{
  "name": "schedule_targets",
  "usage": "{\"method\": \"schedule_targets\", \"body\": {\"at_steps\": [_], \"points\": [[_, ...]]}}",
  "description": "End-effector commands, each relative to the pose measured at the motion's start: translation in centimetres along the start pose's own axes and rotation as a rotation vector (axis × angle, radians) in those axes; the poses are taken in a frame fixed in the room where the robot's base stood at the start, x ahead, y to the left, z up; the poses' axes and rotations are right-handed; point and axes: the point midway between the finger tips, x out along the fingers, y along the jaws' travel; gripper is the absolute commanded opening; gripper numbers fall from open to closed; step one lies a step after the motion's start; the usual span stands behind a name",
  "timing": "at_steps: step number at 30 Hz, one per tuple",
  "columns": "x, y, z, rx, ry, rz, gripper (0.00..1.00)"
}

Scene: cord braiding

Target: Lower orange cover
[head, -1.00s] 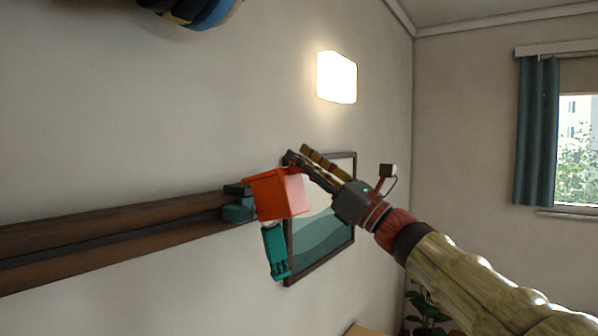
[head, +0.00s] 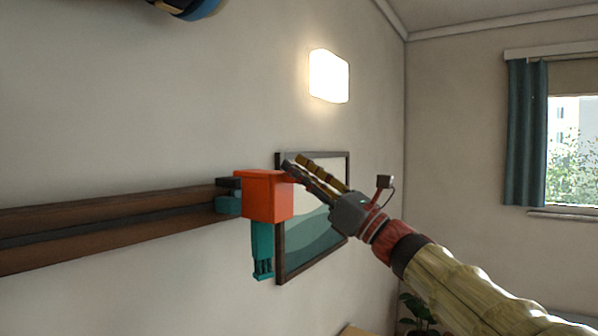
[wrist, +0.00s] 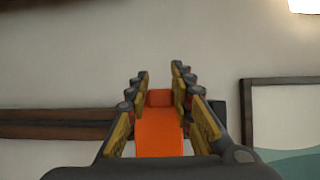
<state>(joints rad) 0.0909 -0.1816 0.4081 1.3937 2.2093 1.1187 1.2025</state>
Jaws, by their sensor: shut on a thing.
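The orange cover (head: 267,196) is a box shape at the right end of the wall rail, and it looks about level. A teal part (head: 262,249) hangs straight down below it, and a smaller teal block (head: 228,205) sits at its left. My gripper (head: 290,169) reaches in from the right, with its fingertips at the cover's upper right edge. In the wrist view the orange cover (wrist: 159,132) lies between the two fingers of my gripper (wrist: 160,78), which is shut on it. The exact finger contact is hard to see.
A dark brown rail (head: 110,231) runs along the wall to the left. A framed picture (head: 312,245) hangs close behind the cover and gripper. A lit wall lamp (head: 328,76) is above. A plant (head: 420,312) stands low at the right. The wall above the rail is mostly bare.

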Motion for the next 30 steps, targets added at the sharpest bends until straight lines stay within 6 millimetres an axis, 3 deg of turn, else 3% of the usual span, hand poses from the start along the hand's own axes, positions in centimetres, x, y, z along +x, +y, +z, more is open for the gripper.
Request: {"method": "schedule_targets", "body": {"at_steps": [1,4,5,14,30], "points": [[-0.40,-0.40,-1.64,0.014,0.020,-0.004,0.00],[-0.41,-0.43,-1.70,0.015,0.020,-0.004,0.00],[-0.41,-0.44,-1.72,0.015,0.020,-0.004,0.25],[-0.42,-0.59,-1.84,0.015,0.023,-0.008,0.42],[-0.21,-0.20,-0.96,0.008,0.012,-0.002,0.42]]}}
